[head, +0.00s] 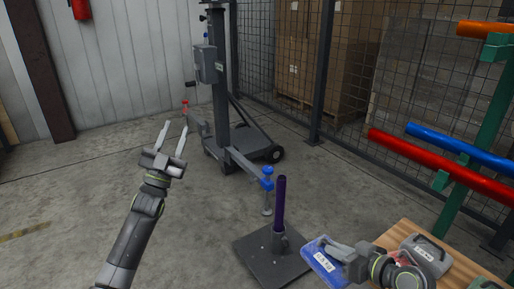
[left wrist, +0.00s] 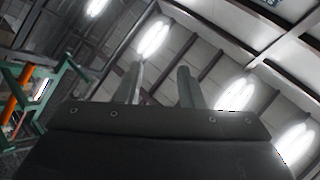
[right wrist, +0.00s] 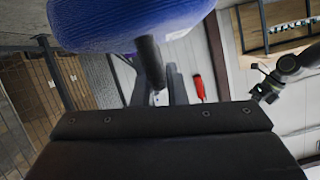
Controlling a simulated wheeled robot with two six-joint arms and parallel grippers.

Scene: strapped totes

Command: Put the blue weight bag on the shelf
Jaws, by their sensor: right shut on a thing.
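The blue weight bag (head: 318,262), with a white label, is at the bottom right of the head view. My right gripper (head: 334,246) is shut on it and holds it just left of a wooden board (head: 408,236). The bag also fills the top of the right wrist view (right wrist: 130,20), by the fingers of that gripper (right wrist: 158,75). The board may be the shelf; its lower part is out of view. My left gripper (head: 175,128) is open, empty and raised at the left, and its spread fingers show in the left wrist view (left wrist: 160,80).
A grey weight bag (head: 425,252) lies on the board, with another grey thing (head: 482,284) at the edge. A dark post (head: 280,205) stands on a black plate (head: 258,258) beside the blue bag. A wheeled lifter (head: 222,100) stands behind. Pipe rack (head: 470,165) at right.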

